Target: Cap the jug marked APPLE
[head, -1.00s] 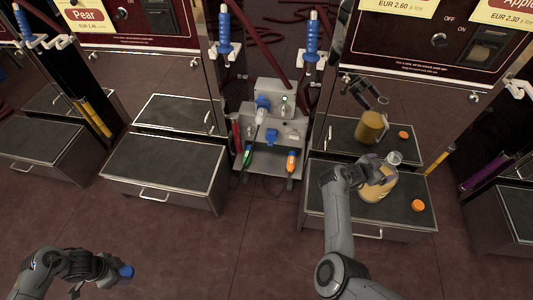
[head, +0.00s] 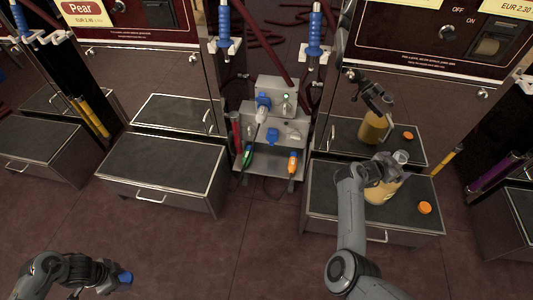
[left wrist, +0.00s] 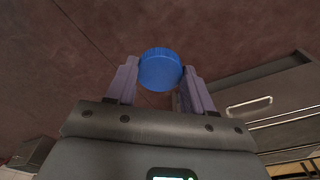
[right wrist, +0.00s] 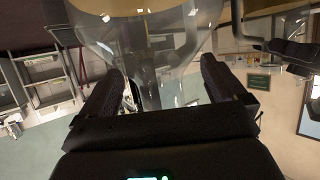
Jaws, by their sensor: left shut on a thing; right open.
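A clear jug (head: 382,192) with amber liquid stands on the right-hand bench; its pale neck (head: 401,156) shows at the upper right. No label is readable on it. My right gripper (head: 388,172) is open at the jug's upper part and partly hides it. In the right wrist view the jug's clear, narrowing part (right wrist: 150,55) lies just ahead of and between the open fingers. My left gripper (head: 115,280) is shut on a blue cap (head: 126,278), low at the front left and far from the jug. The cap also shows between its fingertips in the left wrist view (left wrist: 160,70).
An orange cap (head: 424,208) lies on the right bench (head: 330,195), right of the jug. The shiny panel behind mirrors jug, cap and arm. A grey stand (head: 275,125) with blue and orange items is left of that bench. The middle bench (head: 160,165) is bare.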

